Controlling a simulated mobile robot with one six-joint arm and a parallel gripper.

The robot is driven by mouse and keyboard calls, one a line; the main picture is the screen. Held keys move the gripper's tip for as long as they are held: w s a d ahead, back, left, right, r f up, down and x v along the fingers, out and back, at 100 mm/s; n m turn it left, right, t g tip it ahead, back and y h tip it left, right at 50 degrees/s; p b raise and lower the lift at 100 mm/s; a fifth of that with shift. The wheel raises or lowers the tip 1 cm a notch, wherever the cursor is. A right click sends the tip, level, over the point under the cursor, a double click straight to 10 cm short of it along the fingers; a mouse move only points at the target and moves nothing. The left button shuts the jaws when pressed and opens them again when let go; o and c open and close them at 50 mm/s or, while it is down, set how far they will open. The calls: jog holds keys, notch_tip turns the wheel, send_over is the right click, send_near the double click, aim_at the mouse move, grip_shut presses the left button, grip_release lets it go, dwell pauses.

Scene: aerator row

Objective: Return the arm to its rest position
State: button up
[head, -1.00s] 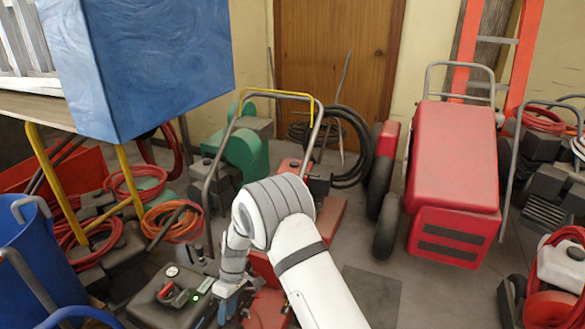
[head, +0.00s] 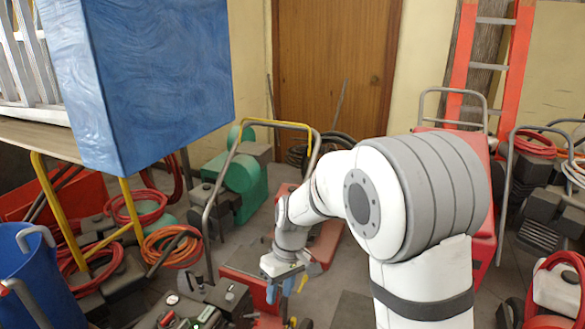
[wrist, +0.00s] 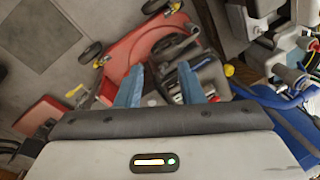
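My white and grey arm is raised and folded in the head view, with its thick joint large at the centre right. My gripper (head: 287,287) hangs from the wrist at the lower middle, above the red machine with the black engine. In the wrist view, the two blue fingers of my gripper (wrist: 160,82) stand apart with nothing between them, so it is open. Beyond the fingers lie the red machine (wrist: 147,48) and a dark engine block. My arm hides part of the red generator on the right.
A blue box (head: 140,80) on a shelf overhangs the left. A blue bin (head: 35,280) stands below it. Coiled hoses (head: 172,247) and green machinery (head: 240,180) crowd the left. An orange ladder (head: 515,60) leans at the back right. A wooden door (head: 335,60) is behind.

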jog(key=s+d+r+m+t+h+p, duration=0.2)
jog(key=s+d+r+m, duration=0.6)
jog(key=s+d+r, duration=0.8)
jog(key=s+d+t+p, duration=0.1)
jog(key=d+t+p, duration=0.1)
jog(key=p, duration=0.1)
jog(key=shift+s+r, duration=0.15)
jog(key=shift+r, duration=0.05)
